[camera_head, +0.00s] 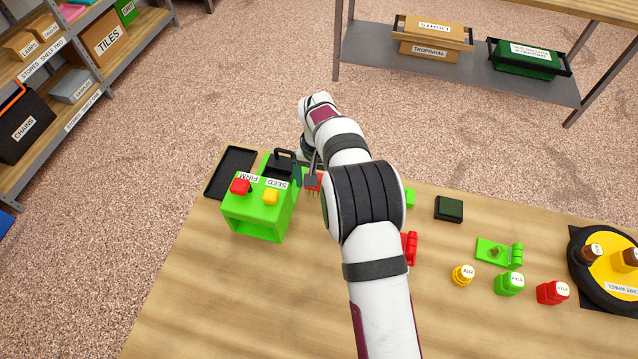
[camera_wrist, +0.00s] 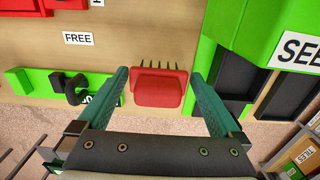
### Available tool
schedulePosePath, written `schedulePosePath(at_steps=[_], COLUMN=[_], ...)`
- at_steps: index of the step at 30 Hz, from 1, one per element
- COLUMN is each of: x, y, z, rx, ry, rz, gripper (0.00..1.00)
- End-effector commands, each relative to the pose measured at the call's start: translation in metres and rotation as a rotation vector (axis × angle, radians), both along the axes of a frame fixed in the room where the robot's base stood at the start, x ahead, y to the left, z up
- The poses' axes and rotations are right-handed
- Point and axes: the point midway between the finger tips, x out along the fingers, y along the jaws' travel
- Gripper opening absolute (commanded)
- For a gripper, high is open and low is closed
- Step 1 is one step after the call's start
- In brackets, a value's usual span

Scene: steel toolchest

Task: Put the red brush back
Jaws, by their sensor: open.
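The red brush (camera_wrist: 158,90) has a red body and a row of dark bristles. In the wrist view it lies on the wooden bench near its edge. In the head view the brush (camera_head: 312,182) shows just right of the green box, partly hidden by my arm. My gripper (camera_wrist: 158,76) is open, with one teal finger on each side of the brush. I cannot tell whether either finger touches it. In the head view my gripper (camera_head: 306,176) is small and partly hidden by my wrist.
The green box (camera_head: 258,218) labelled FIRM and SEED stands close beside the brush; it also shows in the wrist view (camera_wrist: 246,28). A black tray (camera_head: 231,172) lies left. A green holder with a black hook (camera_wrist: 75,92) and a FREE label (camera_wrist: 78,38) are on the other side.

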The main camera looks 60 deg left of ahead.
Motion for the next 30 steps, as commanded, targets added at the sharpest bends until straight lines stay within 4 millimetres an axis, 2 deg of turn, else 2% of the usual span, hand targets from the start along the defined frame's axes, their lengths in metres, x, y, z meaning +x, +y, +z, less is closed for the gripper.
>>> schedulePosePath(at_steps=[6, 9, 13, 18, 20, 22, 23, 24, 26, 27, 28, 29, 30], x=[0.001, 0.000, 0.001, 0.001, 0.012, 0.042, 0.058, 0.079, 0.098, 0.098, 0.091, 0.079, 0.058], y=[0.001, 0.001, 0.001, 0.000, -0.010, -0.044, -0.069, -0.112, -0.191, -0.246, -0.286, -0.323, -0.363], z=[0.062, 0.086, 0.106, 0.112, 0.120, 0.144, 0.159, 0.180, 0.210, 0.226, 0.235, 0.240, 0.241], rx=[0.006, 0.004, 0.002, 0.001, 0.003, 0.009, 0.013, 0.018, 0.031, 0.040, 0.050, 0.059, 0.072], ry=[-0.003, -0.001, -0.002, -0.001, 0.001, 0.009, 0.016, 0.026, 0.045, 0.056, 0.066, 0.072, 0.083], rz=[-0.001, -0.001, 0.000, -0.002, -0.029, -0.116, -0.174, -0.270, -0.436, -0.554, -0.644, -0.731, -0.839], gripper=[1.00, 1.00, 1.00, 1.00, 1.00, 1.00, 1.00, 1.00, 1.00, 1.00, 1.00, 1.00, 1.00])
